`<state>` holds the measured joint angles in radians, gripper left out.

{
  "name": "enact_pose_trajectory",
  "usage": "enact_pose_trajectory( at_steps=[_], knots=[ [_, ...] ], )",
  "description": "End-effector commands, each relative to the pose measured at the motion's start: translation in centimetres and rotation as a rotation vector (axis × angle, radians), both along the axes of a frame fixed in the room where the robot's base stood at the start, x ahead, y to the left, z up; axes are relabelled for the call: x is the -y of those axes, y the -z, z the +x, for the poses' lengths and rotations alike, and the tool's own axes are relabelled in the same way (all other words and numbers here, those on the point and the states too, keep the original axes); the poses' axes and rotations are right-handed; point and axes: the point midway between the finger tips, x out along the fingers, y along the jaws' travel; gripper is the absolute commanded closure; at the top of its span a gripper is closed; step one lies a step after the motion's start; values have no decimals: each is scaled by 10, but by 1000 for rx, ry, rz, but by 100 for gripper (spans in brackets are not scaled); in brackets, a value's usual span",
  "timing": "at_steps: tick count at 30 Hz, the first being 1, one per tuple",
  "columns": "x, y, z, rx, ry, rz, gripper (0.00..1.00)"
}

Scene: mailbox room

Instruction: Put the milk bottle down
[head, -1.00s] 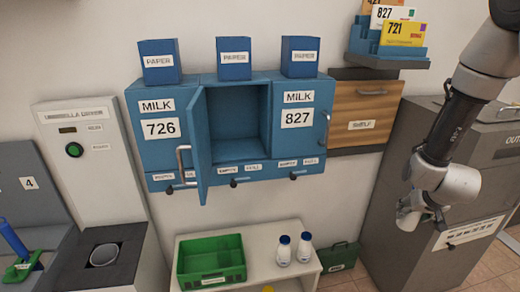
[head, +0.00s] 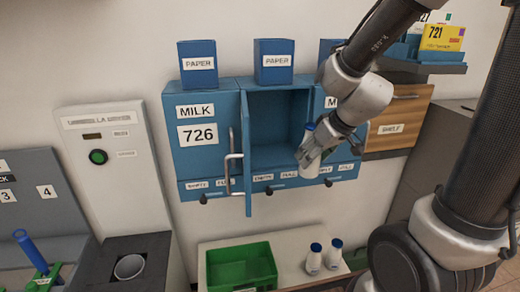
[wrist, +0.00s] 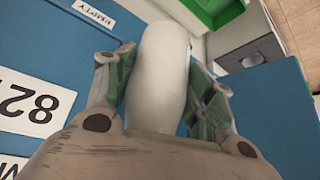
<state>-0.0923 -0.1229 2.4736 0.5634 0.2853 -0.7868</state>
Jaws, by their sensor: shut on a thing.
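My gripper (head: 318,152) is shut on a white milk bottle (head: 309,168) with a blue cap. The middle compartment (head: 277,122) is open and looks empty, just left of and behind the bottle. Its door (head: 247,165) is swung out toward me. In the wrist view the bottle (wrist: 158,75) lies between both fingers. My arm hides much of the door marked 827, whose label shows in the wrist view (wrist: 28,103).
Below, a low white table (head: 298,272) bears a green crate (head: 240,268) and two more milk bottles (head: 314,260). Blue paper boxes (head: 274,61) stand on the cabinet. The open door and its handle (head: 231,160) jut out left of the opening.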

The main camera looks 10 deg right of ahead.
Motion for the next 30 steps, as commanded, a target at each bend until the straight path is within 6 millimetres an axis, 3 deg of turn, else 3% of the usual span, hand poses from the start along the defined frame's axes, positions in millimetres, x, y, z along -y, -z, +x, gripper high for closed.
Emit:
enact_pose_trajectory(
  at_steps=[5, 15, 21, 26, 30],
  knots=[
    [-11, -6, 14, 4, -26, 3, 94],
    [-48, -6, 102, 5, -25, 2, 94],
    [-65, -6, 145, 7, -23, 2, 94],
    [-71, -6, 160, 6, -22, 3, 94],
    [-72, 8, 161, 2, -20, 3, 94]
  ],
)
